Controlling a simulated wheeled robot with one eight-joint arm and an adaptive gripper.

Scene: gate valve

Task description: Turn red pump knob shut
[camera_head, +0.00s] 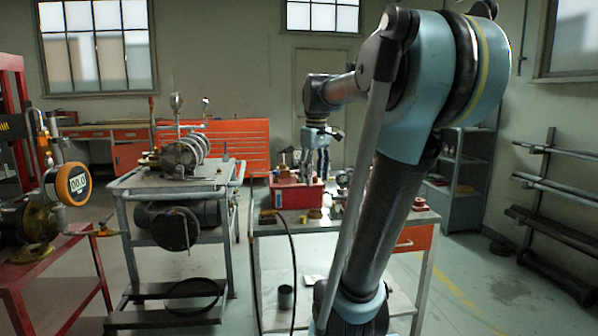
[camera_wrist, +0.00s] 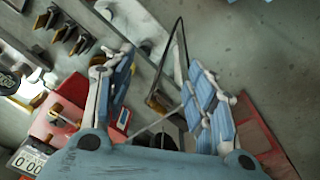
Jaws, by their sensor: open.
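The red pump (camera_head: 297,196) is a box-like red body on the grey workbench, with brass and dark fittings on top. Its red body also shows at the left of the wrist view (camera_wrist: 45,128), with small brass-and-dark fittings (camera_wrist: 57,110) on it. I cannot tell which fitting is the knob. My gripper (camera_head: 317,172) points down over or just behind the pump in the head view. In the wrist view my gripper (camera_wrist: 160,82) has its two blue fingers wide apart, with nothing held between them. The pump's fittings lie left of the fingers there.
The workbench (camera_head: 275,229) holds several small parts near the pump. A dark cup (camera_head: 286,297) stands on its lower shelf. A grey pump cart (camera_head: 125,183) stands left, and an orange round gauge (camera_head: 73,184) farther left. Floor at the right is mostly free.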

